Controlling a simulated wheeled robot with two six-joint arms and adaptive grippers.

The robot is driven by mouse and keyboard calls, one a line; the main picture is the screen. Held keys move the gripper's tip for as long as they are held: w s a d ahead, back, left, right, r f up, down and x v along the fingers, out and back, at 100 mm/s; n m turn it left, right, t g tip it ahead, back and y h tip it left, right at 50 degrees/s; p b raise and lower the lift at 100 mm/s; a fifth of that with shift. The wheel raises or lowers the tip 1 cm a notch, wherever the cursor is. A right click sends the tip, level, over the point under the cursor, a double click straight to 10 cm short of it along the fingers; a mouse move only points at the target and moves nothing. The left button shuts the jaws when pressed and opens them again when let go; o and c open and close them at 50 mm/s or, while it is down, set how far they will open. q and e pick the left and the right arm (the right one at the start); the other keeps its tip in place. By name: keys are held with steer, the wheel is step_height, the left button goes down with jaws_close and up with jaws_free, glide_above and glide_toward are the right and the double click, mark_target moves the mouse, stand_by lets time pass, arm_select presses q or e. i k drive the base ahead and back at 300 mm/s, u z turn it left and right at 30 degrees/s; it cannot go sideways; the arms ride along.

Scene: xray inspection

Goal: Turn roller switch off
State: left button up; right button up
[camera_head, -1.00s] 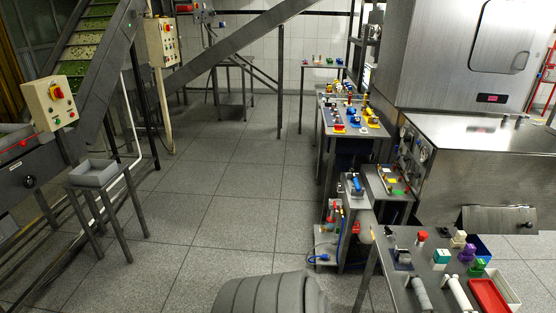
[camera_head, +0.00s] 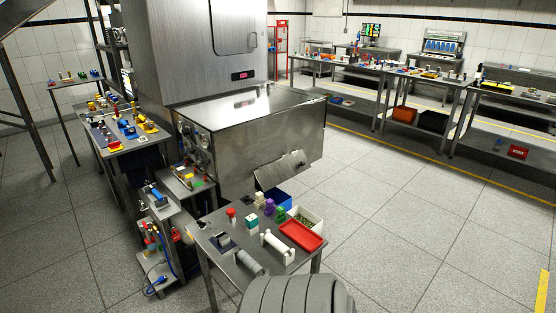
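No switch that I can tell for sure as the roller switch shows in the head view. The closest table (camera_head: 219,281) holds several small items, among them a red-topped knob (camera_head: 231,213) and a grey cylinder (camera_head: 250,262); they are too small to identify further. Small controls and gauges (camera_head: 197,140) sit on the near side of the steel machine (camera_head: 255,140). Neither my left nor my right gripper is in view. A grey ribbed part at the bottom centre is mine.
A red tray (camera_head: 301,235) and a white box (camera_head: 312,218) sit on the near table. A worktable (camera_head: 117,148) with coloured parts stands at left. Benches (camera_head: 440,79) line the back right. Open tiled floor (camera_head: 420,220) lies to the right and far left.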

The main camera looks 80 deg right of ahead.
mark_target(202, 224)
steer(key=z, duration=1.5)
steer(key=i, duration=0.05)
